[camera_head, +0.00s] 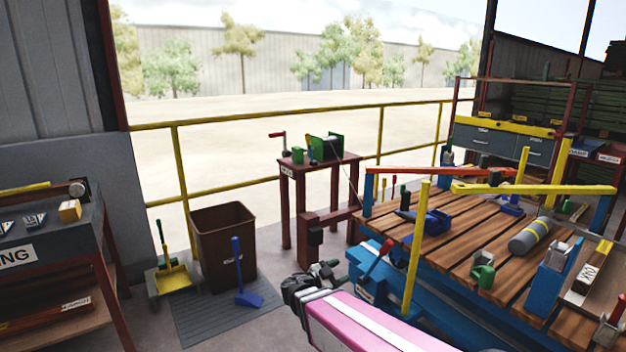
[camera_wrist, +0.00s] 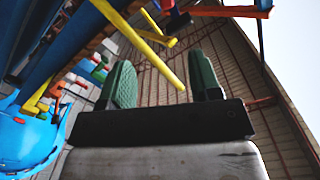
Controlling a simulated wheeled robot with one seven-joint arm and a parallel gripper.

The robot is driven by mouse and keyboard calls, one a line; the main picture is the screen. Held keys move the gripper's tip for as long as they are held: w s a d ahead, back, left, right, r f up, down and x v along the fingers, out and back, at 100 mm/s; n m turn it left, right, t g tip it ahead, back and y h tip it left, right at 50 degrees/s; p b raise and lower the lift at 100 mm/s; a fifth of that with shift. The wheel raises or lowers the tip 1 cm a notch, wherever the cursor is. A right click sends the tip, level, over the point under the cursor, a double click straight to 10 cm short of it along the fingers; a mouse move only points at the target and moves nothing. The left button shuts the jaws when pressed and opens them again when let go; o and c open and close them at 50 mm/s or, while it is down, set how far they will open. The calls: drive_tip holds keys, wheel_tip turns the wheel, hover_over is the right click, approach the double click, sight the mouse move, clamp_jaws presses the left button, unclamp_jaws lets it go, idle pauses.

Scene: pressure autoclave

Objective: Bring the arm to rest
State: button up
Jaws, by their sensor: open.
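My gripper (camera_wrist: 164,78) shows in the wrist view with its two green-padded fingers apart and nothing between them. Beyond the fingers in that view are a yellow bar, the roof and the sky. In the head view my pink arm reaches in from the bottom centre, in front of the slatted wooden bench (camera_head: 387,225). A dark end part of the arm is near the bench's left front corner. Whether it touches anything there cannot be told.
A large blue body (camera_wrist: 28,140) fills the wrist view's left side.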

drive_tip(key=s+d+f+n+g+y, duration=0.6)
drive_tip(key=d+f+n+g+y, duration=0.3)
drive_tip(key=n+y, duration=0.6)
drive_tip(key=shift+d+f+n, duration=0.4)
drive_tip(key=shift+d+n, duration=0.2)
drive_tip(key=shift+d, duration=0.3)
